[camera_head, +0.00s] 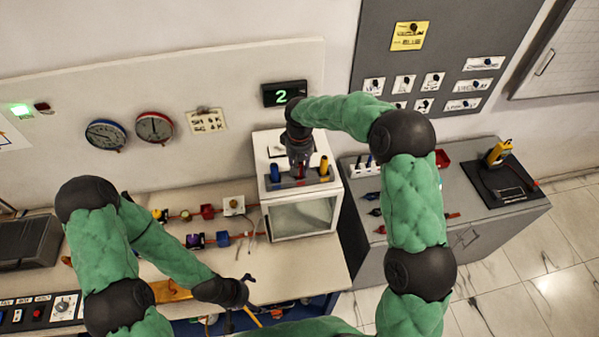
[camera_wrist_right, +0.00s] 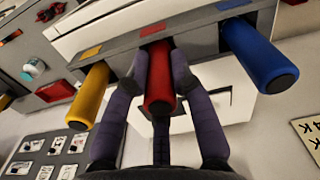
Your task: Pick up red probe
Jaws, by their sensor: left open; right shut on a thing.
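The red probe (camera_wrist_right: 159,80) stands in the middle of a grey holder on top of a white box, with a blue probe and a yellow probe on either side. My right gripper (camera_wrist_right: 160,75) has its two fingers around the red probe, which shows between them. In the head view the right gripper (camera_head: 299,165) points down over the holder, and only a little of the red probe (camera_head: 299,172) shows. The probe's lower end still appears to be in the holder. My left gripper (camera_head: 246,292) is open and empty, low over the front edge of the bench.
The blue probe (camera_head: 275,172) and yellow probe (camera_head: 324,166) stand close beside the right gripper. The white box (camera_head: 302,215) has a glass front. A grey cabinet (camera_head: 480,240) stands to the right. Several small coloured blocks lie on the bench (camera_head: 300,265). A display reading 2 (camera_head: 284,94) is on the wall.

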